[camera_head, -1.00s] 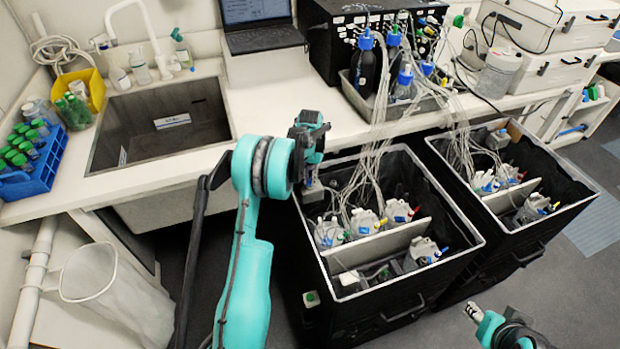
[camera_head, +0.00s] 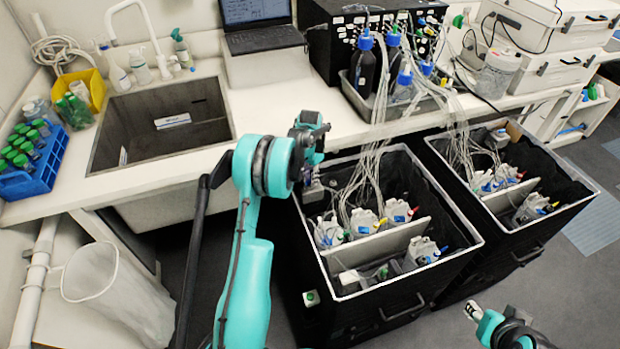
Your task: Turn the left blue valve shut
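My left gripper (camera_head: 312,178) is at the back left corner of the left black bin (camera_head: 392,318), pointing down beside a small grey block (camera_head: 313,193). The arm and wrist cover its fingers, so I cannot tell whether it is open or what it touches. Small blue parts show on the grey canisters (camera_head: 362,224) inside this bin; I cannot make out which is the left blue valve, and it may be hidden by my gripper. My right gripper (camera_head: 473,311) is low at the bottom right, in front of the bins and away from them, seen too small to judge its opening.
A second black bin (camera_head: 500,262) with canisters stands to the right. Thin clear tubes (camera_head: 375,160) run from the blue-capped bottles (camera_head: 362,68) on the bench down into both bins. A sink (camera_head: 160,125) and a white waste basket (camera_head: 110,290) are at left.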

